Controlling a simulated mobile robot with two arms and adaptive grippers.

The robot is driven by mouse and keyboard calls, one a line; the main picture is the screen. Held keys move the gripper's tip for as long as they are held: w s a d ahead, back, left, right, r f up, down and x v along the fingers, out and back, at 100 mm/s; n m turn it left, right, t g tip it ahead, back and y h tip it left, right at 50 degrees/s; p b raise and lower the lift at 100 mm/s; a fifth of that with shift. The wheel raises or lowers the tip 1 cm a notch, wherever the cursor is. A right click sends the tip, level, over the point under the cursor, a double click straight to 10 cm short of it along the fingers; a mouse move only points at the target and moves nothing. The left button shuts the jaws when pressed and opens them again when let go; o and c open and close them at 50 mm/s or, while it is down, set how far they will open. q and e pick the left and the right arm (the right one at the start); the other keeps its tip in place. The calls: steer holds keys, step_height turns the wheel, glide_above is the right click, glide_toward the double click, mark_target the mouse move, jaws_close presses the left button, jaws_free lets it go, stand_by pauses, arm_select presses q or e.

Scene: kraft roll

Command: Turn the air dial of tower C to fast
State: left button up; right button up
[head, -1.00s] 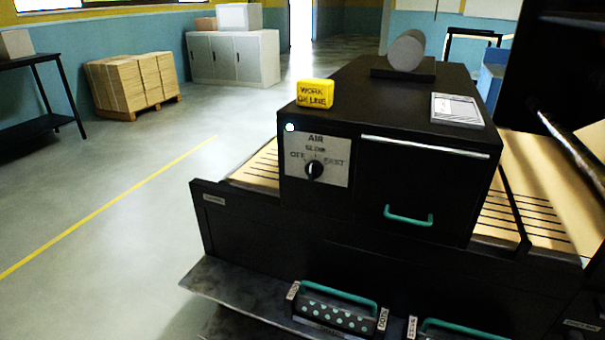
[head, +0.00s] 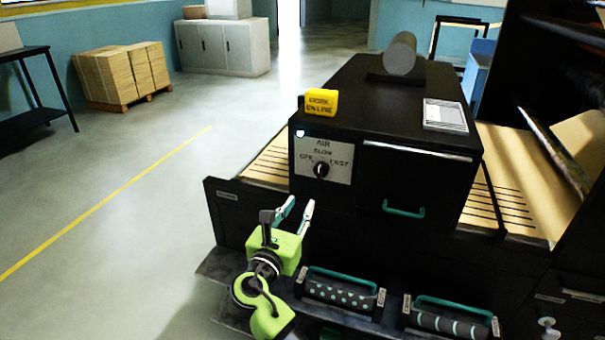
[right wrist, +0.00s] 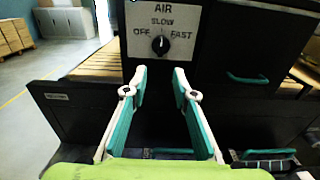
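The air dial (head: 321,170) is a black round knob on a white plate (head: 339,178) marked OFF, SLOW and FAST, on the front of a black cabinet. It also shows in the right wrist view (right wrist: 160,45), where its white mark points up at SLOW; FAST is to the right. My right gripper (head: 299,205) is open and empty, below and left of the dial in the head view. In the right wrist view its two fingertips (right wrist: 160,73) are spread just below the dial, not touching it. No tower letter is readable. My left gripper is not in view.
A yellow block (head: 320,102), a white card (head: 445,115) and a grey roll (head: 401,54) are on the cabinet top. A teal drawer handle (head: 404,209) is right of the dial. Patterned rollers with teal handles (head: 342,276) sit on the ledge below.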

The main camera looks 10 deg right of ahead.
mark_target(319, 173)
steer(key=p+x, duration=0.1)
steer(key=x, duration=0.3)
steer(key=p+x, duration=0.1)
steer(key=x, duration=0.3)
steer(key=p+x, duration=0.1)
steer(key=x, duration=0.3)
steer(key=shift+d+r, duration=0.1)
steer(key=shift+r, duration=0.2)
steer(key=shift+x, duration=0.9)
steer(key=shift+f, duration=0.1)
jaws_close()
